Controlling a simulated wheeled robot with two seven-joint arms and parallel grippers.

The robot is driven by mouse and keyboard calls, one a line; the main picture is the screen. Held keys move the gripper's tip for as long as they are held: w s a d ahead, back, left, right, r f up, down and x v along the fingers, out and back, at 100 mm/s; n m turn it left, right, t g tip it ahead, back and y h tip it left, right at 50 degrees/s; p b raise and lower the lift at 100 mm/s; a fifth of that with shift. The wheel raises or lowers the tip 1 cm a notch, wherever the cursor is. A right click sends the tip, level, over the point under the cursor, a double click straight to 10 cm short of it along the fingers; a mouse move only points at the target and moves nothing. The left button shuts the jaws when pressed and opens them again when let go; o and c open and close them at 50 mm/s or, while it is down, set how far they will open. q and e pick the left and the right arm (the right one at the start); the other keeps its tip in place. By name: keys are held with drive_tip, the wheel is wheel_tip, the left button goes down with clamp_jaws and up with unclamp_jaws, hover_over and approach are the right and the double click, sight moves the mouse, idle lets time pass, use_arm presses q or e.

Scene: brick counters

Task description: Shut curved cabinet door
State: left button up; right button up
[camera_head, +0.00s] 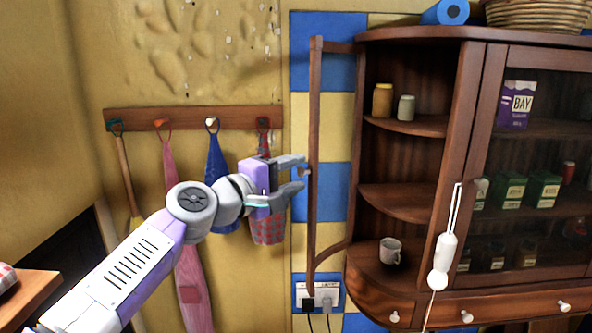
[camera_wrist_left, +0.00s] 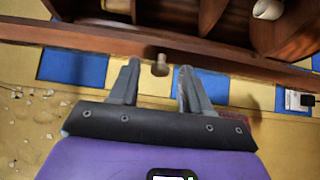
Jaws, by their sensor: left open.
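The curved cabinet door (camera_head: 315,150) is a narrow wooden frame, standing open at the left side of the dark wooden cabinet (camera_head: 466,120). Its edge faces me in the head view, and the open curved shelves (camera_head: 400,192) show to its right. My left gripper (camera_head: 303,172) is open and empty, its fingertips close to the door's left side near a small knob. In the left wrist view the door frame (camera_wrist_left: 220,52) crosses above the fingers, and the round knob (camera_wrist_left: 160,65) lies between and just beyond the fingertips (camera_wrist_left: 158,72). Contact cannot be told. My right gripper is out of view.
A mug (camera_head: 390,250) and two jars (camera_head: 382,100) stand on the curved shelves. A white hanging object (camera_head: 444,255) dangles before the cabinet. A wall outlet (camera_head: 318,296) with plugs is below the door. A hook rail (camera_head: 190,119) with hanging cloths is behind my arm.

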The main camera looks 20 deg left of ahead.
use_arm(q)
drive_tip(key=shift+s, duration=0.15)
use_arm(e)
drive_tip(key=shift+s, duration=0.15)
use_arm(q)
clamp_jaws()
drive_tip(key=shift+d, duration=0.1)
